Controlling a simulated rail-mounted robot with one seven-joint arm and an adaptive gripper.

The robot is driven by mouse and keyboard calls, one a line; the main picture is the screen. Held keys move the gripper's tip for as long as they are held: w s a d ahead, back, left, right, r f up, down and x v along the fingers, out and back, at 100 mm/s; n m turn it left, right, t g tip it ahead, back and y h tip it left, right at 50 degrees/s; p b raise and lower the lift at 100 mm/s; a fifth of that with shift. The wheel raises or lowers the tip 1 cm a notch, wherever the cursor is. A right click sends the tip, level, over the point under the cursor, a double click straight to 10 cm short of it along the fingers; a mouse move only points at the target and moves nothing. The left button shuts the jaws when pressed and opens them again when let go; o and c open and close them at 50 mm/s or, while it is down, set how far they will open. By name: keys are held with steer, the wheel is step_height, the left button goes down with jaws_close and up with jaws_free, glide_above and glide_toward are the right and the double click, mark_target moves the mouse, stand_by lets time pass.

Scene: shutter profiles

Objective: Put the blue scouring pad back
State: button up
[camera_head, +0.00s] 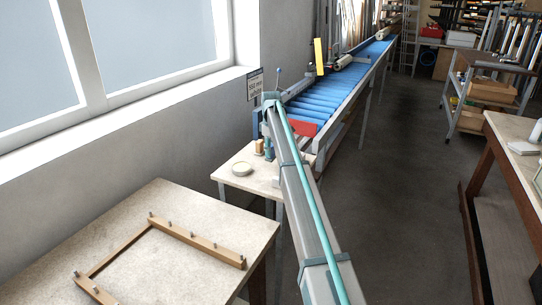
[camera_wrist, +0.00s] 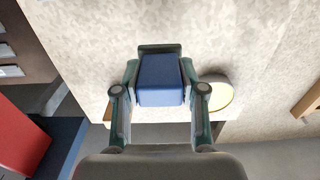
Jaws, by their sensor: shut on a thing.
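The blue scouring pad (camera_wrist: 160,82) is a blue block between the two fingers of my gripper (camera_wrist: 160,72) in the wrist view. The fingers are shut on its left and right sides. Below it in that view is a pale speckled tabletop; I cannot tell whether the pad touches it. In the head view my arm reaches to the small pale table (camera_head: 233,183) beside the conveyor. The gripper end is small there, and the pad cannot be made out clearly.
A round cream disc (camera_head: 241,169) lies on the small table, just right of the pad in the wrist view (camera_wrist: 214,97). A red part (camera_head: 303,128) sits at the blue roller conveyor's (camera_head: 330,85) near end. A wooden frame with pegs (camera_head: 195,240) lies on the front table.

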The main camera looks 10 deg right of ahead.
steer(key=shift+w+f, duration=0.1)
steer(key=shift+f, duration=1.6)
steer(key=shift+f, duration=0.1)
steer(key=o, duration=1.1)
step_height(320, 180, up, 12)
steer(key=shift+r+b, duration=0.15)
steer(key=shift+b, duration=0.95)
steer(key=shift+d, duration=0.1)
